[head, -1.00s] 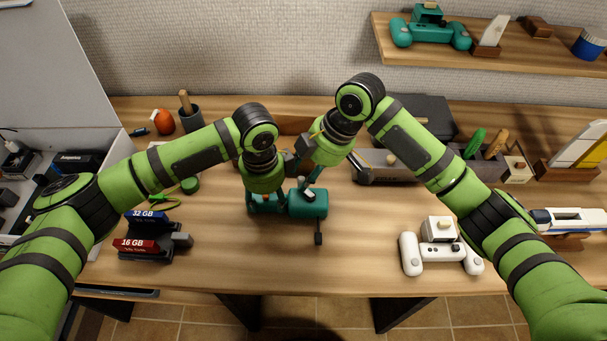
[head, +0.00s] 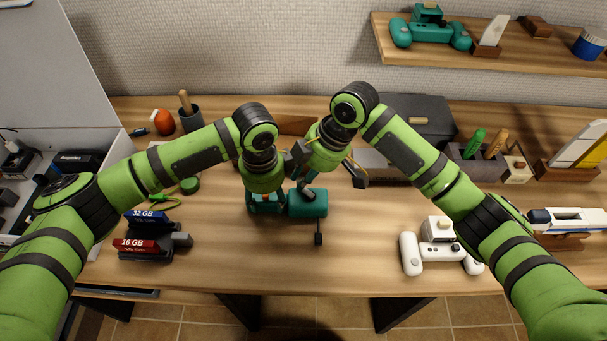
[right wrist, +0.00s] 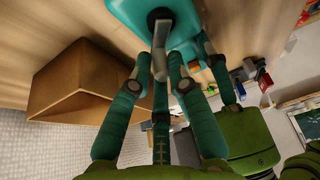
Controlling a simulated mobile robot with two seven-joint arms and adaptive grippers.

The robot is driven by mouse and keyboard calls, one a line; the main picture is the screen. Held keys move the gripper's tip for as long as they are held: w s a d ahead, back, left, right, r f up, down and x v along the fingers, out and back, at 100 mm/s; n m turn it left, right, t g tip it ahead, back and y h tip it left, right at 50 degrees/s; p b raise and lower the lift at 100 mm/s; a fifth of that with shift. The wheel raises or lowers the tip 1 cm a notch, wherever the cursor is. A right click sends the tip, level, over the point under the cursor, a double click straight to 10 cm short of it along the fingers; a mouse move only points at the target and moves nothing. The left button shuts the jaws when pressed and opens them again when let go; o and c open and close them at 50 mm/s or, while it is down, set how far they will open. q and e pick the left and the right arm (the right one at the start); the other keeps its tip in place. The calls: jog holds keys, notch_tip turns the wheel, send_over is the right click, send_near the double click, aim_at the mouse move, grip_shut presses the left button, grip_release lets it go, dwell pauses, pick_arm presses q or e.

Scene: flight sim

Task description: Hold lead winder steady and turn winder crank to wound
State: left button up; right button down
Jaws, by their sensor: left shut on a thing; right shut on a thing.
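The teal lead winder (head: 311,206) stands on the wooden table in the middle of the head view. A thin dark arm with a block at its end (head: 318,238) sticks out from its front. My left gripper (head: 266,202) comes down on the winder's left part and is shut on it. My right gripper (head: 303,188) points down over the winder's top. In the right wrist view, the teal winder body (right wrist: 182,30) is at the top and the grey winder crank (right wrist: 160,42) lies between my right fingers (right wrist: 159,72), which are shut on it. The left fingertips are largely hidden.
Two cartridges marked 32 GB (head: 148,218) and 16 GB (head: 140,246) stand left. A white controller (head: 440,250) lies right. A dark box (head: 420,118) and a pen holder (head: 462,160) stand behind. The table in front of the winder is clear.

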jog(key=shift+w+d+r+m+t, duration=0.1)
jog(key=shift+d+m+t, duration=0.15)
jog(key=shift+m, duration=0.55)
jog(key=shift+w+d+m+t, duration=0.1)
jog(key=shift+m+t, duration=0.25)
jog(key=shift+m, duration=0.45)
dwell(0.8)
jog(key=shift+w+d+m+t+h, duration=0.1)
jog(key=shift+d+m+t+h, duration=0.2)
jog(key=shift+m, duration=0.65)
jog(key=shift+d+m+t+h, duration=0.15)
jog(key=shift+m+t, duration=0.25)
jog(key=shift+m, duration=0.55)
jog(key=shift+d+m+t+h, duration=0.25)
jog(key=shift+m+h, duration=0.1)
jog(key=shift+m, duration=0.8)
jog(key=shift+d+m+t+h, duration=0.25)
jog(key=shift+m+h, duration=0.05)
jog(key=shift+m, duration=0.85)
jog(key=shift+s+d+m+t+h, duration=0.2)
jog(key=shift+m+h, duration=0.2)
jog(key=shift+m, duration=0.6)
jog(key=shift+s+d+m+t+h, duration=0.15)
jog(key=shift+m+h, duration=0.25)
jog(key=shift+m, duration=0.6)
